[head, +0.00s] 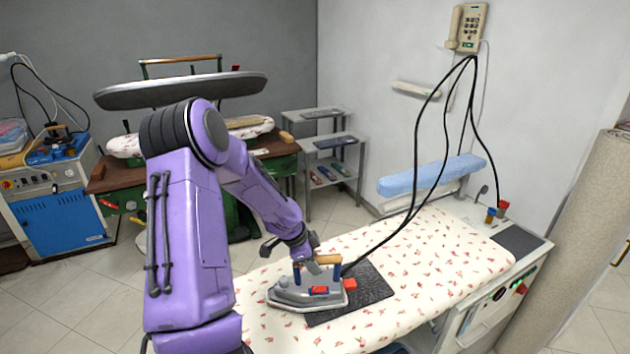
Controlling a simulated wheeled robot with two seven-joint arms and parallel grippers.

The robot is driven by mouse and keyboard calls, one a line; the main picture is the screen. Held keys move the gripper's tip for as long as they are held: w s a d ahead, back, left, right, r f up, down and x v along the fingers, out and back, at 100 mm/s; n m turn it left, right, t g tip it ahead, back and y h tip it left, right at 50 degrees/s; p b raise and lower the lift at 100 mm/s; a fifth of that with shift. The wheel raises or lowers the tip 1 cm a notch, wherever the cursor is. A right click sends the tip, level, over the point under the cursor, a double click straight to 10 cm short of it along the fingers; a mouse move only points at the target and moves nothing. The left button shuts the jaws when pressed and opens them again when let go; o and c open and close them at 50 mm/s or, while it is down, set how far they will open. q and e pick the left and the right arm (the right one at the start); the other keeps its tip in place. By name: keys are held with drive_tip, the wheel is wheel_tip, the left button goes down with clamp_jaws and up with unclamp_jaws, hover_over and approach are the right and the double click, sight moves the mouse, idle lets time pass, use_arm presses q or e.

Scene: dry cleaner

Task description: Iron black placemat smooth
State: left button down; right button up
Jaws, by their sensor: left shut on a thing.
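The black placemat (371,287) lies flat on the floral ironing board (430,262). The iron (298,293), grey with red and blue parts and a wooden handle, stands over the left part of the placemat and hides some of it. Its tip points left, past the placemat's left edge. My left gripper (318,262) is shut on the iron's handle from above. Black cables run from the iron up to the wall by the telephone. My right gripper is not in view.
A light blue sleeve board (432,176) stands behind the floral board. A dark pad (517,241) lies at its right end. A metal shelf (331,141) and a pressing machine (182,90) stand at the back. The floral board's right part is clear.

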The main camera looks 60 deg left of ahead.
sight(336, 255)
use_arm(q)
drive_tip(key=shift+w+f, duration=0.15)
drive_tip(key=shift+w, duration=0.7)
drive_tip(key=shift+w+d, duration=0.3)
drive_tip(key=shift+w, duration=0.9)
drive_tip(key=shift+w+d, duration=0.15)
drive_tip(key=shift+w, duration=0.6)
drive_tip(key=shift+w+d, duration=0.1)
drive_tip(key=shift+w, duration=0.6)
drive_tip(key=shift+w+b, duration=0.4)
drive_tip(key=shift+w, duration=0.1)
drive_tip(key=w+d+b, duration=0.1)
drive_tip(key=w+d, duration=0.1)
drive_tip(key=w, duration=1)
drive_tip(key=shift+w, duration=0.4)
drive_tip(key=shift+d, duration=0.1)
